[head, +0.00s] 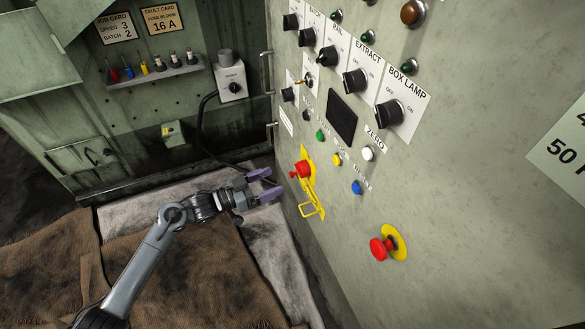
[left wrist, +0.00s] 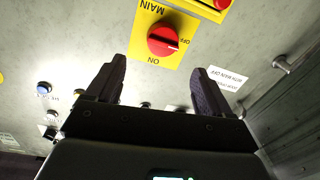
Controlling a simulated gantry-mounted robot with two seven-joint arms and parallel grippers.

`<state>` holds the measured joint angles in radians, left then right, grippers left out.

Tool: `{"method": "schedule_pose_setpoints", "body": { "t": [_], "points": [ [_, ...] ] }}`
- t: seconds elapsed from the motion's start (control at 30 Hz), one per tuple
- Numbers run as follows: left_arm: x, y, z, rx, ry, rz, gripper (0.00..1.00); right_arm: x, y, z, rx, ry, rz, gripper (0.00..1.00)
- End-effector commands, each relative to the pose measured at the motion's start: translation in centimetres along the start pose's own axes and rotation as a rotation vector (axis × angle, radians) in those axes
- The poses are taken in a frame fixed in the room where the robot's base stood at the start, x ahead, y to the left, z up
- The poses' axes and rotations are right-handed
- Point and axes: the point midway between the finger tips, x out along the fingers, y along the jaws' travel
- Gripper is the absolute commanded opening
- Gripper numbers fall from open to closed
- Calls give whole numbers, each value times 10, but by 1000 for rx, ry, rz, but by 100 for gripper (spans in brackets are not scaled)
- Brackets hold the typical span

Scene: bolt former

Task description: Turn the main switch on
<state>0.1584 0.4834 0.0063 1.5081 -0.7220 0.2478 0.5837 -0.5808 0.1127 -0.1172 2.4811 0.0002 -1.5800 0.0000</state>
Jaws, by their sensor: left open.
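The main switch (left wrist: 163,40) is a red rotary knob on a yellow plate marked MAIN, OFF and ON in the left wrist view. Its pale mark points toward the OFF side. My left gripper (left wrist: 158,76) is open and empty, its two dark fingers spread on either side of the view below the knob, apart from it. In the head view my left gripper (head: 274,183) is in front of the panel's lower left, with its fingers toward a red control (head: 301,170) on a yellow plate. I cannot tell for sure that this is the main switch. My right gripper is not in view.
A red mushroom button (head: 383,248) on a yellow disc stands out at the panel's lower right. A yellow wire frame (head: 312,210) sticks out below the red control. Black knobs such as the box lamp switch (head: 389,113) line the panel above. Brown cloth (head: 190,275) lies below my arm.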

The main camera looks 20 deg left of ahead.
Motion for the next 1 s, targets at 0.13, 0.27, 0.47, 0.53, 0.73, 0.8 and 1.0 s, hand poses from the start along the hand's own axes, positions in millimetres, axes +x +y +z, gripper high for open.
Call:
{"method": "schedule_pose_setpoints", "body": {
  "t": [0.13,0.27,0.47,0.53,0.73,0.8,1.0],
  "points": [
    [20,-1,2,2,3,0,81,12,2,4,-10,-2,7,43],
    [41,-1,3,2,4,0,81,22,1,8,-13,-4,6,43],
    [72,-1,2,1,4,0,81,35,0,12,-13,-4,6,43],
    [81,0,3,1,3,-1,81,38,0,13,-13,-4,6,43],
    [96,0,1,1,2,-2,81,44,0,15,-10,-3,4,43],
    [98,0,1,1,1,-1,81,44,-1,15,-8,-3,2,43],
    [99,0,0,1,0,-1,81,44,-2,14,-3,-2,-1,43]
  ]
}}
